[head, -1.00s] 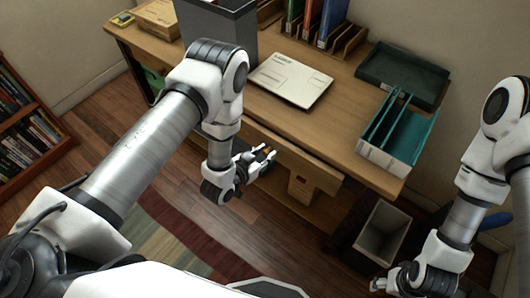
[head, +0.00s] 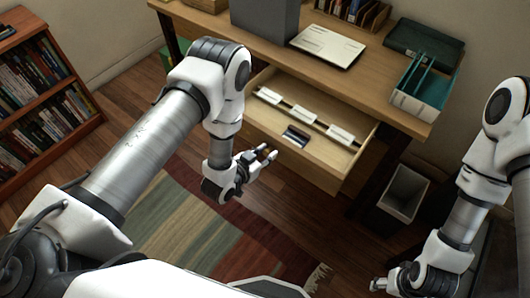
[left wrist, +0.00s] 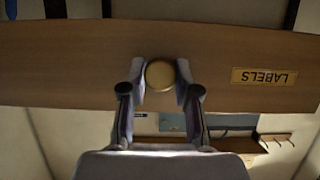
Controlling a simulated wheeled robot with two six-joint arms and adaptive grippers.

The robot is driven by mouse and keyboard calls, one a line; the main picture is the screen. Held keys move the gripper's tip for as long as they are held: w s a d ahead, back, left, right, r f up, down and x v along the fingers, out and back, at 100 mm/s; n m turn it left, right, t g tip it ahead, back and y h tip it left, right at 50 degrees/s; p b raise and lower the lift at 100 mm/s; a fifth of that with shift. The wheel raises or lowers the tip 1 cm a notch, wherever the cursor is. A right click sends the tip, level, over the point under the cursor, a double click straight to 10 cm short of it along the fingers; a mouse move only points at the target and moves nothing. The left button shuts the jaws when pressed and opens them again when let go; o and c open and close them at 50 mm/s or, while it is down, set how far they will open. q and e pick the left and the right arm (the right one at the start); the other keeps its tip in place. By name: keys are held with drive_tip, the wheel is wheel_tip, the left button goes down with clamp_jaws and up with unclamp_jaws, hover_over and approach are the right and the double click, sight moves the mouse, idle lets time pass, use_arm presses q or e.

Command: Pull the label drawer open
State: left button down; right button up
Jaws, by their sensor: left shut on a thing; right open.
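The label drawer (head: 325,173) is pulled out of the wooden desk, and its inside shows in the head view. Its front fills the upper left wrist view (left wrist: 60,65), with a brass "LABELS" plate (left wrist: 264,76) upside down. My left gripper (head: 268,153) is at the drawer front. In the left wrist view its two fingers (left wrist: 161,92) are shut on the round brass knob (left wrist: 160,75), one on each side. The knob is hidden in the head view. My right gripper (head: 377,285) is open and empty at the bottom right, away from the drawer.
White divider pieces (head: 304,115) and a small dark card (head: 296,135) lie in the drawer. A waste bin (head: 402,195) stands right of the drawer. A striped rug (head: 190,225) covers the floor.

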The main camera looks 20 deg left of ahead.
use_arm(q)
drive_tip(key=shift+s+a, duration=0.1)
drive_tip(key=shift+s, duration=0.15)
drive_tip(key=c, duration=0.8)
unclamp_jaws()
drive_tip(key=v, duration=1.1)
drive_tip(key=shift+s+a+r, duration=0.15)
drive_tip(key=shift+s+r, duration=0.05)
drive_tip(key=shift+s, duration=0.15)
